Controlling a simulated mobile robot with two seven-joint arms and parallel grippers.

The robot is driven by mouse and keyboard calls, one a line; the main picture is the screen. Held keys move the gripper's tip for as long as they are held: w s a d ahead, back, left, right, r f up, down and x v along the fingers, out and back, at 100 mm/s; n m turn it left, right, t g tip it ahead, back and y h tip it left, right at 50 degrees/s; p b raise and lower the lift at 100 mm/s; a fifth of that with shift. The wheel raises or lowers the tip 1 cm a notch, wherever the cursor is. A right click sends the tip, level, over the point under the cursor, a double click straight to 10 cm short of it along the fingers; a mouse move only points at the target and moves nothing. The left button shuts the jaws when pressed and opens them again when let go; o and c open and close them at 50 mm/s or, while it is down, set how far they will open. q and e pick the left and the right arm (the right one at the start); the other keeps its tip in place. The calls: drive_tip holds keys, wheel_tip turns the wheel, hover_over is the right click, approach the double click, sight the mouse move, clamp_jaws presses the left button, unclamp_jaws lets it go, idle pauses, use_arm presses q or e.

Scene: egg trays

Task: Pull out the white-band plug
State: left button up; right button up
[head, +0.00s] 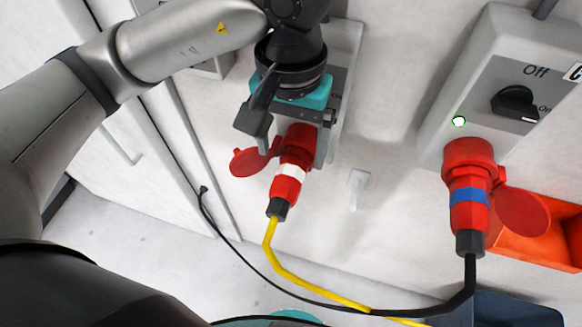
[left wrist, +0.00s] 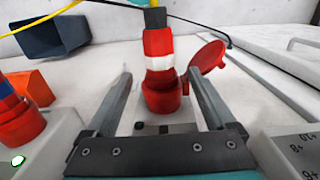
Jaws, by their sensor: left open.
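The white-band plug (head: 290,171) is red with a white ring and a yellow cable (head: 283,267) from its lower end. It sits in a red socket below a grey wall box, beside an open red round lid (head: 250,161). In the left wrist view the plug (left wrist: 158,45) stands in the middle with the lid to its right. My left gripper (head: 292,122) is open at the socket. In the left wrist view its two fingers are apart, one on each side of the red socket and plug, with gaps visible. The gripper and arm hide much of the box.
A blue-band plug (head: 468,196) with a black cable sits under the right switch box (head: 500,75), whose green light is lit. An orange bin (head: 537,248) and a dark blue bin (head: 510,312) are lower right. The black cable crosses the yellow one below.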

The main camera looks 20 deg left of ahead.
sight(291, 168)
use_arm(q)
wheel_tip(291, 168, down, 6)
drive_tip(key=shift+r, duration=0.1)
drive_tip(key=shift+f, duration=0.6)
use_arm(e)
drive_tip(key=shift+s+r, duration=0.15)
drive_tip(key=shift+s, duration=0.2)
use_arm(q)
clamp_jaws()
drive_tip(key=shift+s, duration=0.15)
use_arm(e)
drive_tip(key=shift+w, duration=0.1)
use_arm(q)
drive_tip(key=shift+s, duration=1.5)
use_arm(e)
drive_tip(key=shift+f, duration=0.3)
use_arm(q)
drive_tip(key=shift+s, duration=0.1)
